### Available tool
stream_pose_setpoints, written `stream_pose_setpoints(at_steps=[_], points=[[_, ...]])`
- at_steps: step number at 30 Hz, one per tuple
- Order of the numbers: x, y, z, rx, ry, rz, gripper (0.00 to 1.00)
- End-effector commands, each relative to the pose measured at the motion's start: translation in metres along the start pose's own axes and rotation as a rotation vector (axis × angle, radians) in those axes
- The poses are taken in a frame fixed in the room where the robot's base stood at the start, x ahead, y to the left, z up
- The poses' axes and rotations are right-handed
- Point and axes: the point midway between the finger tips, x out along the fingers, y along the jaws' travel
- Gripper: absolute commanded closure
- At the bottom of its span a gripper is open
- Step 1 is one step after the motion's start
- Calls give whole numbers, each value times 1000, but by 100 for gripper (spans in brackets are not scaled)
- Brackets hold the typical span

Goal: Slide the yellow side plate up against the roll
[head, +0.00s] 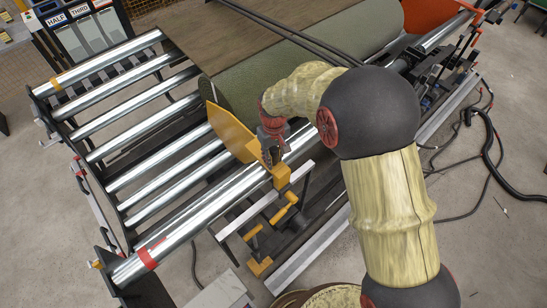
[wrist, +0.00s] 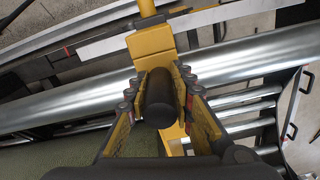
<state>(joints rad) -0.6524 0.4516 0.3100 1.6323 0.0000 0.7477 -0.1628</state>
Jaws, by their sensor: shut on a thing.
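The yellow side plate (head: 230,132) stands upright at the left end of the green turf roll (head: 285,75). It hides part of the roll's end, so I cannot tell whether they touch. My gripper (head: 270,146) is at the plate's near edge, by its yellow bracket (head: 282,174). In the wrist view, my gripper (wrist: 159,97) is shut on a black cylindrical handle (wrist: 159,100) in front of the yellow bracket (wrist: 150,44). The roll shows at the lower left there (wrist: 60,160); most of the plate is hidden behind the handle and fingers.
Shiny rollers (head: 160,180) lie left of the plate, with a long bar (head: 200,232) along the near side. An orange side plate (head: 432,20) stands at the roll's far right end. A label panel (head: 75,35) is at upper left. Cables lie on the right floor.

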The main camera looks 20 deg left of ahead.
Motion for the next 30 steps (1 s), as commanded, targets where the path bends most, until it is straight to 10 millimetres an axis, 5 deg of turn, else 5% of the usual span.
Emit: stream_pose_setpoints(at_steps=[19, 30], points=[[0, 3, -1, 1, 1, 0, 100], [1, 77, -19, 4, 3, 2, 100]])
